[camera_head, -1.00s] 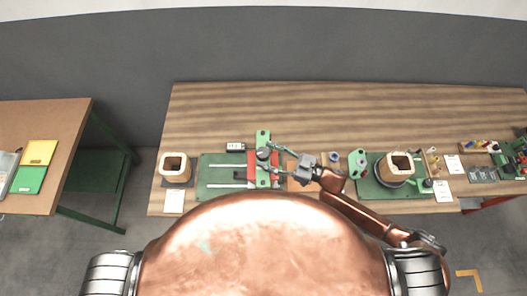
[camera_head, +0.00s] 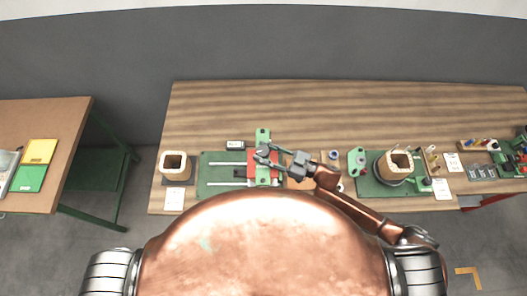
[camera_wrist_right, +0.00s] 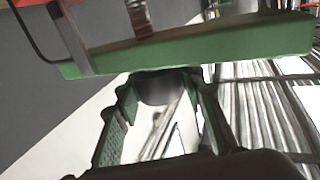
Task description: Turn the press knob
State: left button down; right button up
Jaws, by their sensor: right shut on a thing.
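The press (camera_head: 263,135) is a green upright bar with red parts, standing on a green base plate (camera_head: 215,188) with pale rails. The press knob (camera_head: 262,149) is small and dark, on the green bar, and partly covered by my fingers. My right gripper (camera_head: 268,154) reaches it from the right and is shut on the knob. In the right wrist view the dark round knob (camera_wrist_right: 160,88) sits between the two green-padded fingers of my right gripper (camera_wrist_right: 160,112), under a green bar (camera_wrist_right: 200,48). The knob's turn angle cannot be read. My left gripper is out of view.
A square coil (camera_head: 173,160) stands left of the press. Another coil (camera_head: 398,160) stands on a green fixture (camera_head: 370,188) to the right. The back of the table (camera_head: 330,110) is clear.

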jog(key=shift+c, duration=0.9)
jog(key=shift+s+r+m+t+h+p, duration=0.15)
jog(key=shift+m+t+h+p, duration=0.25)
jog(key=shift+m+t+p, duration=0.5)
jog(key=shift+m+t+h, duration=0.4)
jog(key=shift+t, duration=0.3)
jog(key=shift+a+m+t+h+p, duration=0.1)
jog(key=shift+m+t+h+p, duration=0.25)
jog(key=shift+m+t+h, duration=0.75)
jog(key=shift+t+h, duration=0.1)
jog(key=shift+t, duration=0.3)
jog(key=o, duration=1.2)
jog(key=shift+c, duration=0.2)
